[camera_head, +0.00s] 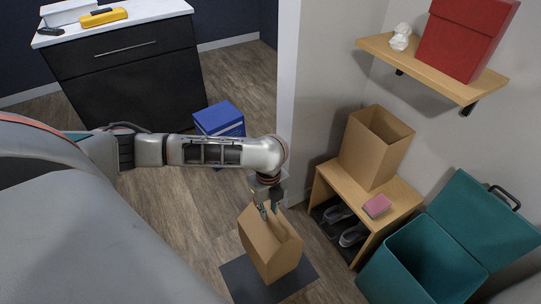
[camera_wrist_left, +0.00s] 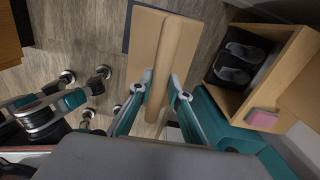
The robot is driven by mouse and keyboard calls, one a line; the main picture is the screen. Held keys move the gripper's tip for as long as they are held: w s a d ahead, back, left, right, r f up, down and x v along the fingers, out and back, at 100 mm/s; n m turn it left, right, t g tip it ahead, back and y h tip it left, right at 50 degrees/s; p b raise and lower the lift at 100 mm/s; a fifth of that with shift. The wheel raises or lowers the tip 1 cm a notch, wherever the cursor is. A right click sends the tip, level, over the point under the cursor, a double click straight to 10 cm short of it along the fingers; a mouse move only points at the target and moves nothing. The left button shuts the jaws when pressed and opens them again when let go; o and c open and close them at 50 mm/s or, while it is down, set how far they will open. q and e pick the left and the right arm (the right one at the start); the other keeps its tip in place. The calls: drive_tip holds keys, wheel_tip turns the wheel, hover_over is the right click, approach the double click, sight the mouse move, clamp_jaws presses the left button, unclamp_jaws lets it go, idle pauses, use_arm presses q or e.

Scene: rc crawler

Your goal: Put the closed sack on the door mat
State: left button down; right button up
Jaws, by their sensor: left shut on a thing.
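The closed sack (camera_head: 270,248) is brown with a folded, pinched top. My left gripper (camera_head: 266,207) is above it and shut on that top fold; in the left wrist view the fingers (camera_wrist_left: 160,85) stand on either side of the sack's ridge (camera_wrist_left: 166,55). The sack is upright over the dark door mat (camera_head: 240,282), which shows around its lower part. I cannot tell whether its bottom touches the mat. A bit of the mat (camera_wrist_left: 128,28) shows beside the sack in the left wrist view. My right gripper is not in view.
An open brown sack (camera_head: 359,148) and a pink sponge (camera_head: 377,206) are on a wooden bench (camera_head: 401,200), with shoes (camera_head: 352,235) below. An open teal bin (camera_head: 395,274) stands right of the mat. A blue box (camera_head: 219,119) is behind, by a dark cabinet (camera_head: 130,75).

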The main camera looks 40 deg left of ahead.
sight(267, 223)
use_arm(q)
drive_tip(key=shift+a+f, duration=0.15)
drive_tip(key=shift+f, duration=0.25)
drive_tip(key=f+b, duration=0.1)
drive_tip(key=f, duration=0.1)
drive_tip(key=f+b, duration=0.1)
drive_tip(key=f, duration=0.1)
drive_tip(key=f+b, duration=0.1)
drive_tip(key=f, duration=0.1)
drive_tip(key=shift+s+f, duration=0.35)
wheel_tip(267, 223, down, 13)
drive_tip(key=b, duration=0.5)
drive_tip(key=shift+w+f+b, duration=0.2)
drive_tip(key=shift+w+b, duration=0.15)
drive_tip(key=shift+b, duration=0.05)
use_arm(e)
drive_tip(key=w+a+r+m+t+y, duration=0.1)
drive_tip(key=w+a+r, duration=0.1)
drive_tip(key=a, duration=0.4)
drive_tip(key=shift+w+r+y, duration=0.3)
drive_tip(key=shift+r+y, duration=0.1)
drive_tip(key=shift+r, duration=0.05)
use_arm(q)
drive_tip(key=shift+f, duration=0.1)
drive_tip(key=c, duration=1.9)
unclamp_jaws()
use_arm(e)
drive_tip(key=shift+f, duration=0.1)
